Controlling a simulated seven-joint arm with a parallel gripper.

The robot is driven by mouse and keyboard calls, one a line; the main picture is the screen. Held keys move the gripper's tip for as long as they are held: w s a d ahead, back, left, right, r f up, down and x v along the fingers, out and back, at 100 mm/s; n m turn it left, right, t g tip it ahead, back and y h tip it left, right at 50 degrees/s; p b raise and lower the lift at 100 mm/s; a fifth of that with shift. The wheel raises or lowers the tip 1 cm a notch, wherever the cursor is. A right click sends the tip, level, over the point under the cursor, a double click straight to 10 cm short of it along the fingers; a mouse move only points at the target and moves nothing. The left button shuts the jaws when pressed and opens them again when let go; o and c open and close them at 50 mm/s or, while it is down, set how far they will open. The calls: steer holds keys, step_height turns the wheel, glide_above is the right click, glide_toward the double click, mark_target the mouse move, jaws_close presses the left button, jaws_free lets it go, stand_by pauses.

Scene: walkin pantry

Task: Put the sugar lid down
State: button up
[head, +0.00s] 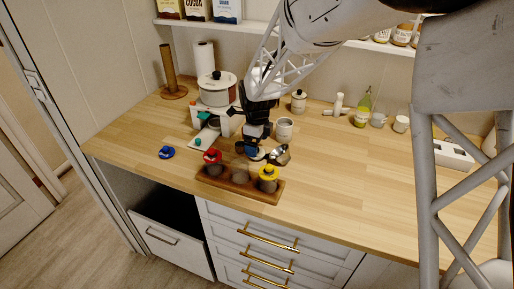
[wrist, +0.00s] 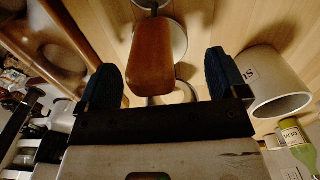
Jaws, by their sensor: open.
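My gripper (head: 257,153) is low over the counter, behind the wooden rack; in the wrist view my gripper (wrist: 165,80) has its fingers apart. A brown handle-like piece (wrist: 152,58) with shiny round metal beside it lies between the fingers, with a clear gap at the right finger. Shiny metal (head: 279,154) shows just right of the fingertips in the head view. I take this to be the sugar lid, but its full shape is hidden. A white open-topped canister (head: 284,130) stands close behind; its lettering begins "SU" in the wrist view (wrist: 278,82).
A wooden rack (head: 240,188) in front holds a red-topped jar (head: 212,162), a yellow-topped jar (head: 268,178) and an uncovered middle place. A blue lid (head: 166,152) lies at left. A pot (head: 216,90) stands behind. The counter at right (head: 350,185) is clear.

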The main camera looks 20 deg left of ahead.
step_height(320, 180, up, 9)
stand_by(0.4)
stand_by(0.9)
steer(key=s+d+r+n, duration=0.3)
steer(key=d, duration=0.6)
steer(key=s+d+r+n+t, duration=0.1)
steer(key=s+d+r+n, duration=0.2)
steer(key=d, duration=0.6)
steer(key=s+d+r+n, duration=0.2)
steer(key=s+d+r, duration=0.15)
steer(key=d, duration=0.55)
steer(key=s+d+f+n+t, duration=0.1)
steer(key=s+d+n, duration=0.8)
steer(key=s+d, duration=0.9)
steer(key=shift+s+d+n+t, duration=0.2)
steer(key=shift+s+n+t, duration=0.15)
steer(key=shift+s, duration=0.65)
